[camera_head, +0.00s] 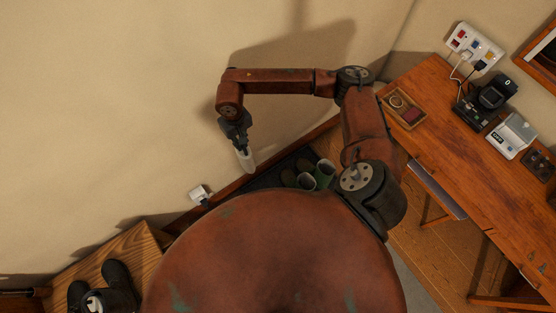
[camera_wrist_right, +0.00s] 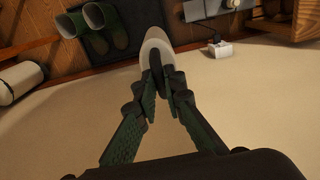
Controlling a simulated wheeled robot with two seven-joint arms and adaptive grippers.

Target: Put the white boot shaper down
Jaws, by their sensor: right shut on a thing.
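The white boot shaper (camera_head: 246,160) hangs below my right gripper (camera_head: 238,142) in the head view, close to the beige wall. In the right wrist view my right gripper (camera_wrist_right: 168,88) has its two green-black fingers closed on the boot shaper (camera_wrist_right: 157,42), which points away from the camera. The boot shaper appears held above the dark mat (camera_head: 262,180), with no contact visible below it. My left gripper is not in view.
Green boots (camera_head: 323,172) stand on the dark mat, also seen in the wrist view (camera_wrist_right: 72,24). A wall socket with a plug (camera_head: 199,193) is nearby. Black boots (camera_head: 119,283) stand on a wooden surface at lower left. A wooden desk (camera_head: 460,160) with devices is at right.

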